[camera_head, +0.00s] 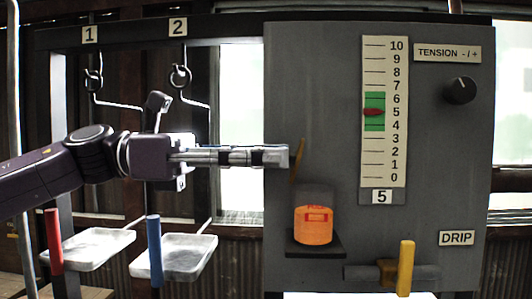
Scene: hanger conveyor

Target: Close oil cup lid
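The oil cup (313,226) is orange and stands on a small dark shelf on the grey panel, with a dark see-through part above the orange. Its lid (299,160) looks like a thin orange-brown disc seen nearly edge-on, standing up open above the cup's left side. My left gripper (283,157) reaches in from the left, level with the lid. Its fingertips are at the lid's left side; whether they touch it I cannot tell. The fingers line up as one narrow bar, so their opening is hidden. My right gripper is out of view.
The panel (335,80) carries a tension scale (384,150), a black knob (460,90) and a yellow drip lever (405,268). On the left, hooks hang under labels 1 and 2, above two white trays (95,248) (188,258) beside red and blue handles.

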